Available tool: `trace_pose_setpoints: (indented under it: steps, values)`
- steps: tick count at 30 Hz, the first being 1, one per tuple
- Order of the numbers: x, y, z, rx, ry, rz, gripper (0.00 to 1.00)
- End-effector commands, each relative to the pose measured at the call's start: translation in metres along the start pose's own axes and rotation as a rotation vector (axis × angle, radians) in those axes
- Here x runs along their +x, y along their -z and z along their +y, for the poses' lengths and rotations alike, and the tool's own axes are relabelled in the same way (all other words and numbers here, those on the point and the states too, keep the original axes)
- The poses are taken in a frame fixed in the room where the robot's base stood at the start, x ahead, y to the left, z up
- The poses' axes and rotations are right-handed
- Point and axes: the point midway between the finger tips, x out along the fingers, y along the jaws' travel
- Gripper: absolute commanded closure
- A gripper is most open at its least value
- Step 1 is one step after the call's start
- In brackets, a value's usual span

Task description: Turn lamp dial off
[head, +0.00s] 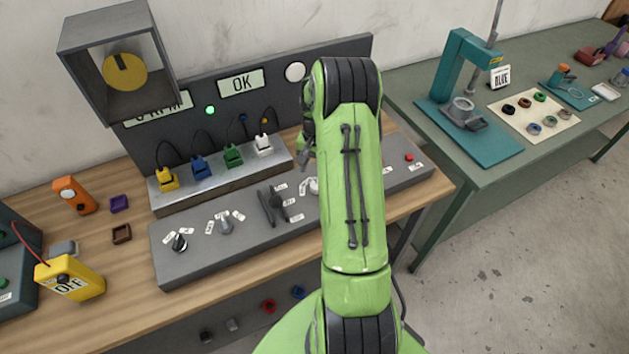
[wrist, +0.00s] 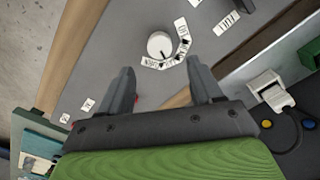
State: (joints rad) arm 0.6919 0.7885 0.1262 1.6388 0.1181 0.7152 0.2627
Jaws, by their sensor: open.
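A round white dial (wrist: 160,45) sits on the grey control panel (wrist: 115,45) in the wrist view, with a pointer mark and an arc of small white labels below and to its right. The label text is too small to read surely. In the head view the white dial (head: 313,186) shows at the left edge of my arm, partly hidden. My gripper (wrist: 160,66) is open and empty, its two dark fingers apart on either side below the dial in the wrist view. The fingers look clear of the dial. In the head view my gripper (head: 306,155) is mostly hidden by the arm.
Other dials (head: 179,242) and dark levers (head: 272,205) share the panel. Behind it, a raised strip holds yellow, blue, green and white plugs (head: 263,146). A red button (head: 409,157) is at the panel's right. A yellow box (head: 72,278) marked OFF stands left.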

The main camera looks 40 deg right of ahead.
Motion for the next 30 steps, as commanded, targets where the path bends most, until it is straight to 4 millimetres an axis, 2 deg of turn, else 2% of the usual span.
trace_pose_setpoints:
  steps: [3, 9, 13, 19, 30]
  values:
    - [0.030, -0.001, 0.000, 0.000, -0.001, -0.005, 0.35]
    - [0.064, 0.000, 0.000, -0.001, -0.001, -0.002, 0.35]
    - [0.071, 0.000, 0.000, -0.001, 0.000, 0.001, 0.35]
    - [0.072, 0.000, 0.000, -0.001, 0.000, 0.001, 0.35]
    - [0.071, 0.000, 0.000, -0.001, 0.000, 0.001, 0.90]
